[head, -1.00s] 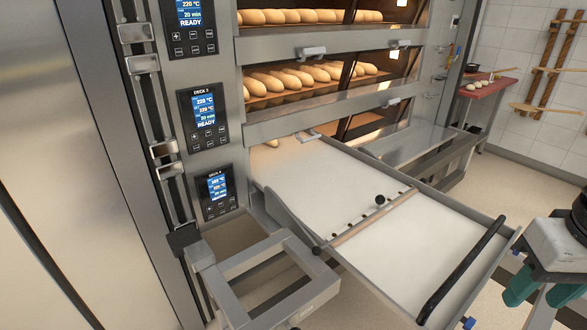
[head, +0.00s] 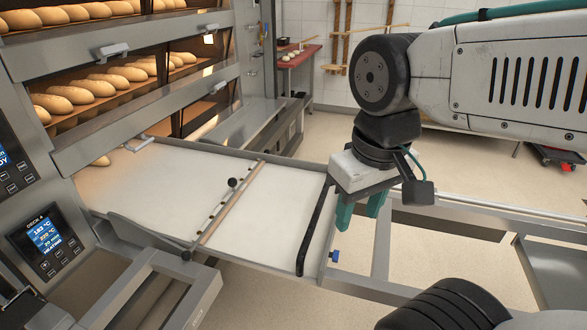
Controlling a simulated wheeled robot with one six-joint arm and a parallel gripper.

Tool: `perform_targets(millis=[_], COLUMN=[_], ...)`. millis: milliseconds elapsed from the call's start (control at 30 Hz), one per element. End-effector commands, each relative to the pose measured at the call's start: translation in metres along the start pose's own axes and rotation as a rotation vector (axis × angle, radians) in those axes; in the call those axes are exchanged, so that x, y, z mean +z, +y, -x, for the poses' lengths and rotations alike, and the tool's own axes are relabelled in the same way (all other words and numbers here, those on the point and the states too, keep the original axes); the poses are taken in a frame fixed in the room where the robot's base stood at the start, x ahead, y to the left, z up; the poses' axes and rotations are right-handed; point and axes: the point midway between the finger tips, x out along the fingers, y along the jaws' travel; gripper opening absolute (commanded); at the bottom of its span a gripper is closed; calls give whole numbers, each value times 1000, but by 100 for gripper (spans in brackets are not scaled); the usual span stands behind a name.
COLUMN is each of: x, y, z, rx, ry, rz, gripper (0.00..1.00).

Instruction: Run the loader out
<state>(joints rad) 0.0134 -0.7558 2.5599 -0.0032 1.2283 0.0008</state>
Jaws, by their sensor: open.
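The loader (head: 130,190) is a pale flat belt in a metal frame, reaching from the lowest deck's mouth out to the right. A wooden bar (head: 232,205) with small dark knobs crosses its middle. A black handle (head: 316,226) runs along its outer end. My gripper (head: 360,209), with green fingers, is open and points down just right of the handle. No contact with the handle shows, and their difference in height is hard to tell. A loaf (head: 100,161) shows at the deck's mouth, by the loader's inner end; the rest of that deck is hidden.
Decks above hold rows of loaves (head: 130,73). A metal frame (head: 190,290) juts out at the lower left, in front of the loader. Metal rails (head: 470,222) run right from the loader's outer end. A red table (head: 292,57) stands at the back, with open floor before it.

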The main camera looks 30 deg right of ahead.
Motion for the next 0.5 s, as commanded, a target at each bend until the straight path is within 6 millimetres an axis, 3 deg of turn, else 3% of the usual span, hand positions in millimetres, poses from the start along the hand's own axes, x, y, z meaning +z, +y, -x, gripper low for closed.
perform_targets(millis=[167, 267, 500], x=[-13, -37, -116], y=[13, 24, 59], z=[-19, -26, -51], rx=[3, -5, -38], ry=[-115, -182, -268], rz=[-60, -108, -237], gripper=[43, 43, 43])
